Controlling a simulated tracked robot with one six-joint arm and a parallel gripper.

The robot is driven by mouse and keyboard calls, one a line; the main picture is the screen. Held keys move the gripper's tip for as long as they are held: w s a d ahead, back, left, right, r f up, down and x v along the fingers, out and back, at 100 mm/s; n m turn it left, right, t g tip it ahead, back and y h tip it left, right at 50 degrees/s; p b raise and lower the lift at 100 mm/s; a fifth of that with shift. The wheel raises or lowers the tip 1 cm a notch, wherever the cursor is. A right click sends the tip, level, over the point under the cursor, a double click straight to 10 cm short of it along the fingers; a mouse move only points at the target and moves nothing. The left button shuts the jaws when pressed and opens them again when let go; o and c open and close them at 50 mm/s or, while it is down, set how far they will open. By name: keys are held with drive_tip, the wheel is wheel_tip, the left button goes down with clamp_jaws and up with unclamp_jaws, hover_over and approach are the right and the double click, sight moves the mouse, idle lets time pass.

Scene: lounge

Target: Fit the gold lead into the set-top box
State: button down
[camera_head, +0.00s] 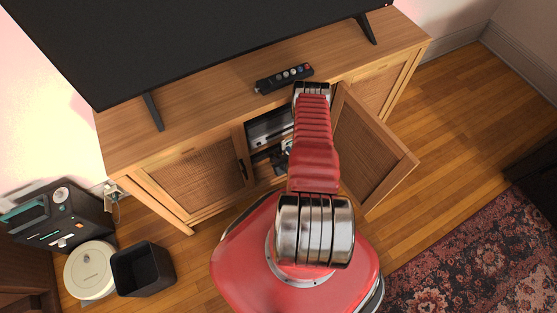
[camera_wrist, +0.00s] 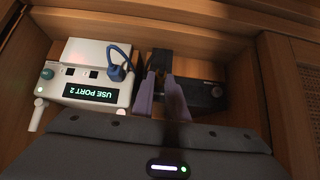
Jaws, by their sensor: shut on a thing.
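In the wrist view a pale box (camera_wrist: 84,58), which looks like the set-top box, sits on the left inside the cabinet. Its lit display (camera_wrist: 90,92) reads "USE PORT 2", upside down. Two dark ports show above the display, and a blue lead (camera_wrist: 117,72) is at the box's right part. My gripper (camera_wrist: 161,76) is to the right of the box, apart from it. Its purple fingers are closed on a small dark thing between the tips. I see no gold colour, so I cannot tell whether this is the gold lead. My arm hides the gripper in the head view.
The cabinet (camera_head: 190,130) has an open door (camera_head: 375,150) at the right of the opening. A black device (camera_wrist: 204,95) lies right of my fingers, close to the cabinet wall. A remote (camera_head: 284,78) and a television (camera_head: 200,35) are on top.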

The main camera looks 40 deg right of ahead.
drive_tip(key=shift+w+d, duration=0.1)
drive_tip(key=shift+w, duration=0.25)
drive_tip(key=c, duration=1.7)
unclamp_jaws()
drive_tip(key=shift+o, duration=0.2)
drive_tip(key=shift+v, duration=3)
